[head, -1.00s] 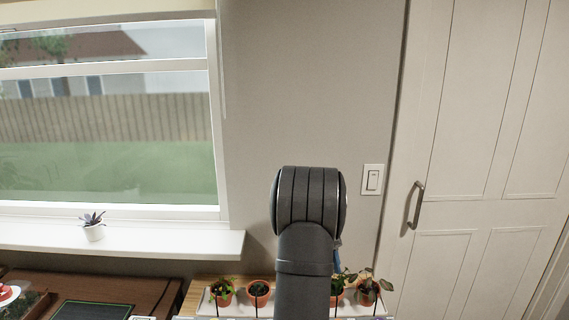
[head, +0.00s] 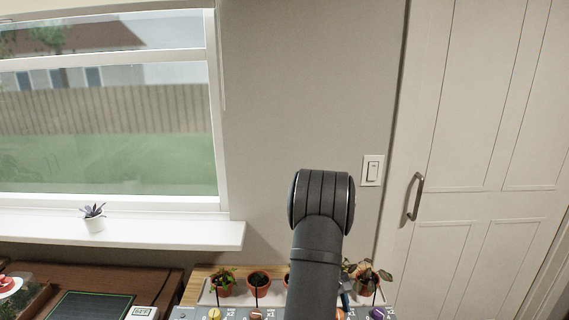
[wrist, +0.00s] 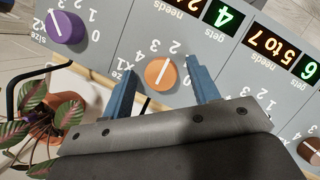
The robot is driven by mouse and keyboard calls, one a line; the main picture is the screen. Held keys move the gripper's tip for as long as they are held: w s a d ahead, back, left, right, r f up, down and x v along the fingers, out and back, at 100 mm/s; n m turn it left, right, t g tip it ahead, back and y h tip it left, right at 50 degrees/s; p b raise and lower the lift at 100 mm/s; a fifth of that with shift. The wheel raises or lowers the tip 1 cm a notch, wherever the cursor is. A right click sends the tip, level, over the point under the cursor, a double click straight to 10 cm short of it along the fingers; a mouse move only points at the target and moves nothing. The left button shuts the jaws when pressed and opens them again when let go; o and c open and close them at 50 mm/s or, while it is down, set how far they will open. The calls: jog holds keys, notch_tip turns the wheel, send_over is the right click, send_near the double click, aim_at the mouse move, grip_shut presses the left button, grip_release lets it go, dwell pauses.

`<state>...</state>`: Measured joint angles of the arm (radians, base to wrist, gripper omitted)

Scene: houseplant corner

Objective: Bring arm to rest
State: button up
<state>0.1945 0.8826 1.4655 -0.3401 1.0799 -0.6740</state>
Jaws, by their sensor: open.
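The panel carries a purple knob (wrist: 66,27), a brown knob (wrist: 309,150) and lit number displays. Several potted plants (head: 259,283) stand in a row on a white tray behind it. A small plant (head: 94,217) sits on the windowsill. A door (head: 480,150) is at right.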

jog(key=n+t, duration=0.1)
jog(key=n, duration=0.2)
jog(key=n+t+h, duration=0.1)
jog(key=n, duration=0.2)
jog(key=shift+s+a+r+h, duration=0.15)
jog(key=shift+h, duration=0.15)
jog(key=shift+r+n, duration=0.1)
jog(key=shift+n, duration=0.6)
jog(key=v, duration=1.3)
jog(key=shift+s, duration=0.2)
